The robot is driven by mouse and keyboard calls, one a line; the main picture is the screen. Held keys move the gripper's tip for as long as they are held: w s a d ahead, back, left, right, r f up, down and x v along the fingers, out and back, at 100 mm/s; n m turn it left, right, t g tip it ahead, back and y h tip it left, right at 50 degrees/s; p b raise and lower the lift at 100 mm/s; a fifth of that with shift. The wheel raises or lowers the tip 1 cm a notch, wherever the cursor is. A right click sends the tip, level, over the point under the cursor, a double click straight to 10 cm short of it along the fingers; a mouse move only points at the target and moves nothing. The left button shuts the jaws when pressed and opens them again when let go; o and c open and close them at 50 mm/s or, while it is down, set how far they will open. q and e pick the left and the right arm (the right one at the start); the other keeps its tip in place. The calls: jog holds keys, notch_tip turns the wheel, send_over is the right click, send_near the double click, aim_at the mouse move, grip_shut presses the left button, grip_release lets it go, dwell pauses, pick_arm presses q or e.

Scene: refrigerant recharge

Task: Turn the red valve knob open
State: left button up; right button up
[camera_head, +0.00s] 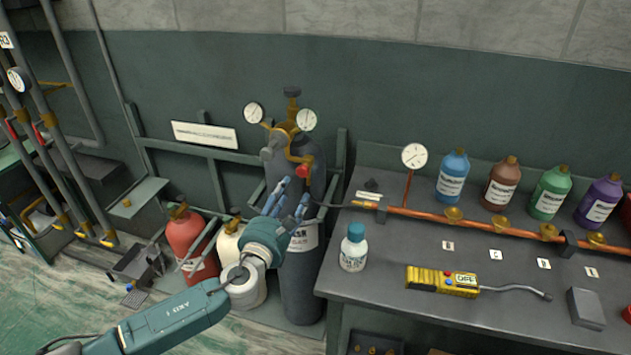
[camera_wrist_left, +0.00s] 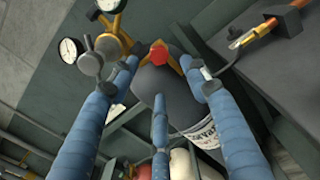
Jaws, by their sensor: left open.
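The red valve knob (camera_head: 302,171) is on the brass fitting (camera_head: 291,152) of the regulator atop a tall dark gas cylinder (camera_head: 303,257). My left gripper (camera_head: 288,200) is open just in front of and below the knob, with its blue fingers spread upward. In the left wrist view, the red knob (camera_wrist_left: 158,52) shows between the tips of the spread fingers (camera_wrist_left: 160,80), and I see no finger closed on it. Whether any fingertip touches it cannot be told. My right gripper is not in view.
Two gauges (camera_head: 253,112) flank the regulator. A red cylinder (camera_head: 192,240) and a white cylinder (camera_head: 231,243) stand left of the tall one. At right, a bench (camera_head: 400,320) carries a white bottle (camera_head: 354,246), a yellow detector (camera_head: 441,280), a copper pipe (camera_head: 470,222) and several coloured bottles.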

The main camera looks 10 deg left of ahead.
aim_at(302, 174)
pick_arm(q)
jog(key=w, duration=1.1)
jog(key=shift+w+f, duration=0.15)
jog(key=shift+w, duration=0.05)
jog(key=c, duration=1.2)
